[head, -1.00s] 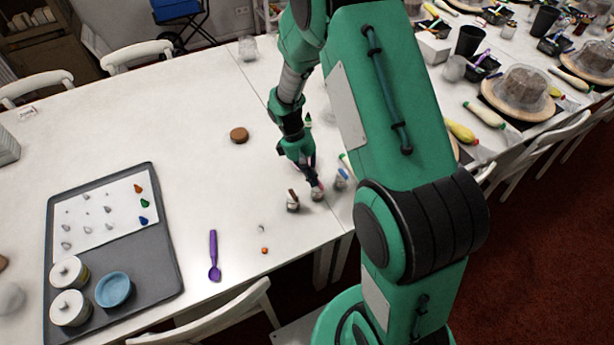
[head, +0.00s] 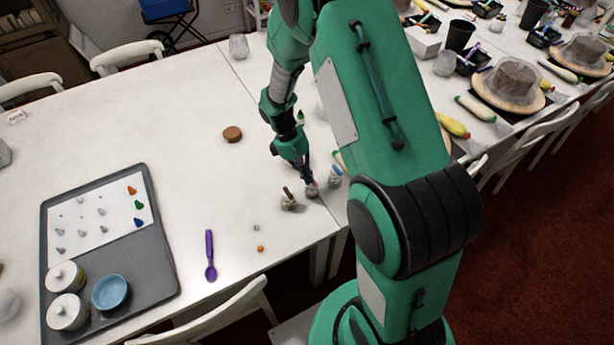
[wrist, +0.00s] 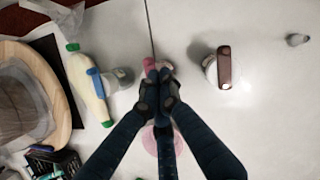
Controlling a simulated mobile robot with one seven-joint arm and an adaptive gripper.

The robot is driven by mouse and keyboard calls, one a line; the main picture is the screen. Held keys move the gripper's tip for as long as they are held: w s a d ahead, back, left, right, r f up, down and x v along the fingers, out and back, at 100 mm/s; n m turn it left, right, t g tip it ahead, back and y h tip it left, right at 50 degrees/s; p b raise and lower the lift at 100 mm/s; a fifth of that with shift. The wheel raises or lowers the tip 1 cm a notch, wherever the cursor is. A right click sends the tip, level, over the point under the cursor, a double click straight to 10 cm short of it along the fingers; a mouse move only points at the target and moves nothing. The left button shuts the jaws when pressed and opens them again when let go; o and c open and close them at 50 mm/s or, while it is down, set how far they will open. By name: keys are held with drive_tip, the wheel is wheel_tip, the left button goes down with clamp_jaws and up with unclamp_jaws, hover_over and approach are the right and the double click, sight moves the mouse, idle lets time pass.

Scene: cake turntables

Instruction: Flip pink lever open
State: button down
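The small container with the pink lever (wrist: 124,73) is at the fingertips of my gripper (wrist: 158,74) in the wrist view. The pink part shows just left of the fingertips, and a pale bit of the container shows beyond them. The fingers look closed together and hide much of it. I cannot tell whether they touch the lever. In the head view my gripper (head: 309,182) points down at the pink-topped container (head: 312,191) near the table's edge.
A brown-lever container (wrist: 223,68) stands to the right in the wrist view, and a blue-lever one (wrist: 110,82) to the left. A round pink translucent thing (wrist: 150,140) lies under the fingers. A purple spoon (head: 210,255) and a grey tray (head: 150,285) are farther left.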

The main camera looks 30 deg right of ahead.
sight(315, 179)
drive_tip(key=shift+s+d+n+h+p, duration=0.1)
drive_tip(key=shift+s+n+h+p, duration=0.15)
drive_tip(key=shift+n+p, duration=0.5)
drive_tip(key=n, duration=0.1)
drive_tip(key=n+p, duration=0.1)
drive_tip(key=n+t, duration=0.1)
drive_tip(key=shift+s+d+r+h, duration=0.1)
drive_tip(key=shift+d+r+h, duration=0.05)
drive_tip(key=shift+d+h, duration=0.15)
drive_tip(key=n+p, duration=0.1)
drive_tip(key=n+t+h, duration=0.1)
drive_tip(key=n, duration=0.1)
drive_tip(key=shift+s+d+p, duration=0.15)
drive_tip(key=shift+d+p, duration=0.2)
drive_tip(key=n+t, duration=0.1)
drive_tip(key=n, duration=0.1)
drive_tip(key=d+n+t, duration=0.1)
drive_tip(key=n, duration=0.2)
drive_tip(key=shift+w+d+n+t, duration=0.15)
drive_tip(key=shift+n+t, duration=0.1)
drive_tip(key=shift+n, duration=0.4)
drive_tip(key=shift+d+n+t, duration=0.15)
drive_tip(key=shift+n+t, duration=0.15)
drive_tip(key=shift+n, duration=0.35)
drive_tip(key=shift+w+d+n+t, duration=0.15)
drive_tip(key=shift+n+t, duration=0.1)
drive_tip(key=shift+n, duration=0.7)
drive_tip(key=shift+w+a+y, duration=0.1)
drive_tip(key=shift+y, duration=0.15)
